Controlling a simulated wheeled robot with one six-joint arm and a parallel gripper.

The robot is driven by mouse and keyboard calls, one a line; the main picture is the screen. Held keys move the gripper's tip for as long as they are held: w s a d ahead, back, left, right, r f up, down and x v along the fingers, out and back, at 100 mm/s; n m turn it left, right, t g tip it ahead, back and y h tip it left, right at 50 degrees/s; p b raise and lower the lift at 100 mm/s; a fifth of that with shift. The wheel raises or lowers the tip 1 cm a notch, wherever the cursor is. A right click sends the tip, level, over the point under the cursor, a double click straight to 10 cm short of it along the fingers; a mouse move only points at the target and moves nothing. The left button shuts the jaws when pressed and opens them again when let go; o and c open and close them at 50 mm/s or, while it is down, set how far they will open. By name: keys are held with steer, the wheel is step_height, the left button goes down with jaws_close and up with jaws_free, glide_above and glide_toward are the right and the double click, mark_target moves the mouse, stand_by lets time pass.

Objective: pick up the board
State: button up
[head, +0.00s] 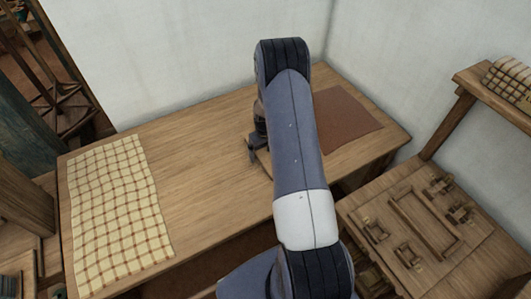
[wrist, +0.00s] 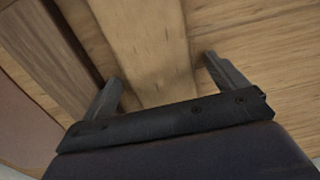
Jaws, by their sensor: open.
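The board (wrist: 145,40) is a plain light-brown wooden piece. In the wrist view it runs from the top edge down between the two fingers of my gripper (wrist: 162,72). The fingers are apart, one on each side of the board, with a visible gap on the right. I cannot tell whether the left finger touches it. In the head view my gripper (head: 254,152) is low over the wooden table (head: 205,165), mostly hidden behind my arm. A small bit of the board (head: 264,160) shows beside it.
A checked cloth (head: 118,210) lies on the table's left end and a red-brown mat (head: 345,118) on its right end. A lower bench (head: 380,200) at right holds several small wooden pieces. A shelf (head: 475,82) with folded cloth (head: 510,78) stands at far right. White walls close the back.

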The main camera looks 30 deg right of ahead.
steer(key=c, duration=1.1)
steer(key=shift+c, duration=0.4)
steer(key=shift+r, duration=0.15)
